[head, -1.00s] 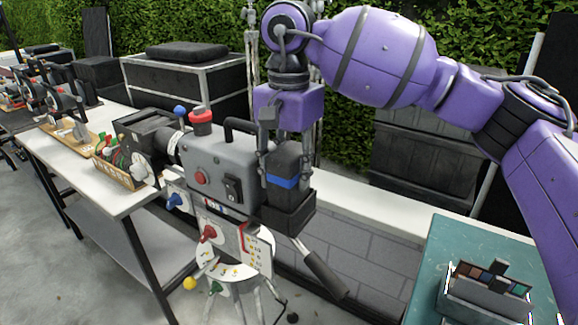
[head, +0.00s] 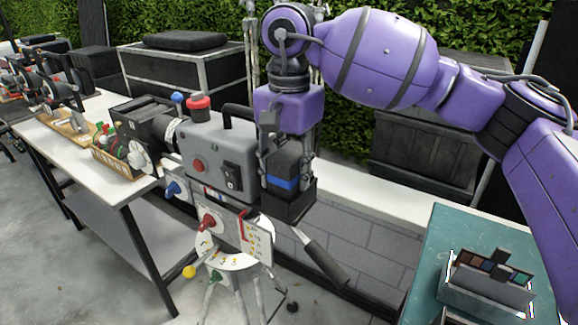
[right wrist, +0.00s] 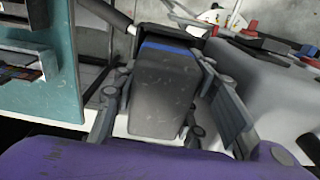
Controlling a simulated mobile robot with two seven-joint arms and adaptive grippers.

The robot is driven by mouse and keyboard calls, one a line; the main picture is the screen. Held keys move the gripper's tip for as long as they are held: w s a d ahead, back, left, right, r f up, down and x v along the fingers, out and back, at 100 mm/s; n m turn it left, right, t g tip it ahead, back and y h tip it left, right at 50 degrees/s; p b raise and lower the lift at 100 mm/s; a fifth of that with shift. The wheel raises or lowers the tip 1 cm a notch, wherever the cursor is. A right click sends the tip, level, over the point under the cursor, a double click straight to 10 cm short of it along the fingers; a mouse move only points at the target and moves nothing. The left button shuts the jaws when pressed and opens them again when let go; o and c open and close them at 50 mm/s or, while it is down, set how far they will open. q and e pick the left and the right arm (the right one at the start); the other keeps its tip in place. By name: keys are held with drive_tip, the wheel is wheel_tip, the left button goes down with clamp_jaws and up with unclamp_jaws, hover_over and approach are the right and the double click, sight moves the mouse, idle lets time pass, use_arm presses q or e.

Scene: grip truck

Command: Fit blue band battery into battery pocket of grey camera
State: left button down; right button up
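The grey camera (head: 208,150) stands on a tripod in the middle of the head view. Its black battery pocket (head: 292,207) is at its right end. The dark battery with the blue band (head: 283,183) is upright with its lower end inside the pocket; the band is just above the rim. My right gripper (head: 286,172) points down and is shut on the battery, one finger at each side. In the right wrist view the battery (right wrist: 160,90) is between the fingers, and its blue band (right wrist: 168,48) shows near the pocket. The battery's bottom is hidden. My left gripper is not in view.
A black handle (head: 325,262) slopes down below the pocket. A teal-topped surface (head: 440,235) at the right carries a grey box (head: 485,290). A white table (head: 135,185) with film gear is at the left. A red knob (head: 198,103) and top handle stand up from the camera.

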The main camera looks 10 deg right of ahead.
drive_tip(key=o, duration=0.5)
drive_tip(key=shift+r, duration=0.1)
wheel_tip(320, 180, up, 12)
idle(0.5)
